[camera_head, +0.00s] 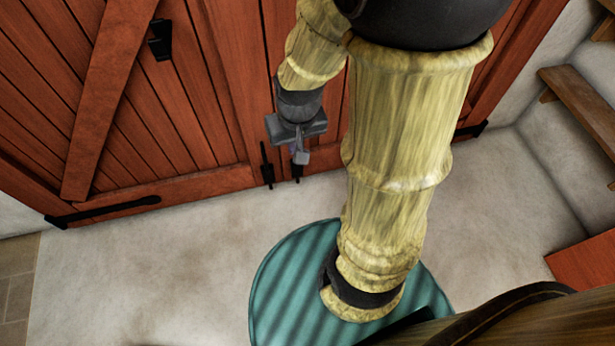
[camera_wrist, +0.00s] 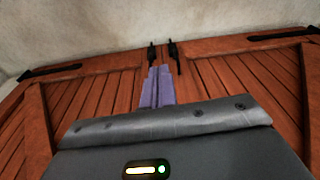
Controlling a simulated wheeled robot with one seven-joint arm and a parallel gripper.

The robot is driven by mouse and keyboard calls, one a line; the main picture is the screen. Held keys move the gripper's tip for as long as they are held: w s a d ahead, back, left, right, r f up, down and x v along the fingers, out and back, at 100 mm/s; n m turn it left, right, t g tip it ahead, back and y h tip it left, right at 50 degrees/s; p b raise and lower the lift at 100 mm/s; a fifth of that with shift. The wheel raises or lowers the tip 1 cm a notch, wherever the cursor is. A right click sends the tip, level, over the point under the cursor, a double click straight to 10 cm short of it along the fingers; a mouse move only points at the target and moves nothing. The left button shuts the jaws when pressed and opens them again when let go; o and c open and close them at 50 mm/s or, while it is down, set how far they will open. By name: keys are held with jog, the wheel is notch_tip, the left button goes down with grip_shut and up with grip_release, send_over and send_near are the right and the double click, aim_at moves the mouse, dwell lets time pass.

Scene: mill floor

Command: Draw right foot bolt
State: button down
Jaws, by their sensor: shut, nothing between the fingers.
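Two black foot bolts stand at the bottom of the red double door, either side of where the leaves meet. In the head view the right foot bolt (camera_head: 297,173) is partly hidden behind my gripper (camera_head: 301,157); the left foot bolt (camera_head: 267,166) is in plain view. The wrist view looks upside down, with the floor at the top. There the right foot bolt (camera_wrist: 151,53) lies just beyond the fingertips of my gripper (camera_wrist: 158,68), and the left foot bolt (camera_wrist: 174,56) is beside it. The fingers are shut together and empty. I cannot tell whether they touch the bolt.
A black latch (camera_head: 160,40) is higher on the left leaf. A black strap hinge (camera_head: 105,208) runs along its bottom. A wooden shelf (camera_head: 580,100) is on the right wall, with a red-brown wooden piece (camera_head: 585,268) below. The pale floor (camera_head: 165,255) before the door is clear.

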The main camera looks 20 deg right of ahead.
jog(key=w+d+f+m+t+y+b, duration=0.2)
jog(key=d+f+m, duration=0.4)
jog(key=f, duration=0.8)
jog(key=w+d+f+m+t+y+b, duration=0.3)
jog(key=d+f+m+t+y+b, duration=0.1)
jog(key=f+m, duration=0.8)
jog(key=w+d+f+m+t+y+b, duration=0.2)
jog(key=d+f+m, duration=0.6)
jog(key=f, duration=0.9)
jog(key=t+y+b, duration=0.2)
jog(key=shift+w+f+m+y, duration=0.25)
jog(key=shift+f+m+y, duration=0.05)
jog(key=shift+f+m, duration=0.1)
jog(key=shift+d, duration=0.15)
jog(key=shift+b, duration=0.3)
